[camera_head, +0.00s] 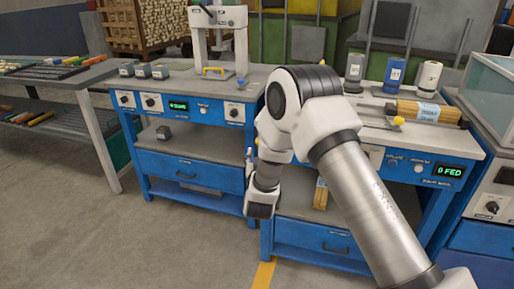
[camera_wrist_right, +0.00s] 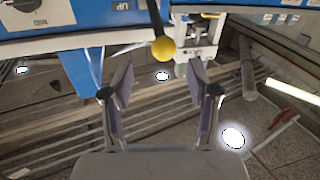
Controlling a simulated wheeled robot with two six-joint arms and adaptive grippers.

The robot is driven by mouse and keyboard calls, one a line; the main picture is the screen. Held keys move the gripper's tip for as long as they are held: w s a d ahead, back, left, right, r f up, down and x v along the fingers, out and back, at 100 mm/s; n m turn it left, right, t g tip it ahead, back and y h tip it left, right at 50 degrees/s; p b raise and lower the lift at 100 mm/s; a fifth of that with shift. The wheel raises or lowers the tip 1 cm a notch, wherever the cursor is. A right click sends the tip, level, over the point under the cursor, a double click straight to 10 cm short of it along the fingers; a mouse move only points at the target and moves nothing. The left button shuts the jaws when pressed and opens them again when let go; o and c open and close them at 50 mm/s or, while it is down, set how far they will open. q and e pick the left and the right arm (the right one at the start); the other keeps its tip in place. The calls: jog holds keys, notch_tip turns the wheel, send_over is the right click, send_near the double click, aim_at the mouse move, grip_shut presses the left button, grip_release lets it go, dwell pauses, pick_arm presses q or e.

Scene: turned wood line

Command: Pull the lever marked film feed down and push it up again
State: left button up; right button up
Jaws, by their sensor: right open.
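A lever with a yellow ball knob (camera_wrist_right: 164,48) sticks out in front of the bench's blue front in the right wrist view, close to a label reading UP (camera_wrist_right: 123,6). My right gripper (camera_wrist_right: 162,70) is open and empty. The knob shows between its fingertips and a little above them; I cannot tell whether they touch it. The words film feed cannot be read. A green display (camera_head: 449,171) on the right bench reads 0 FED. My left gripper is not in view.
A wooden bundle (camera_head: 408,110) with a blue label lies on the right bench, near several cylinders (camera_head: 391,73). The left blue bench (camera_head: 185,165) carries a white press (camera_head: 241,45). A grey table (camera_head: 70,80) stands farther left. The floor in front is clear.

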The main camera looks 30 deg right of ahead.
jog(key=x, duration=0.7)
jog(key=shift+w+a, duration=0.1)
jog(key=shift+w, duration=0.2)
grip_shut()
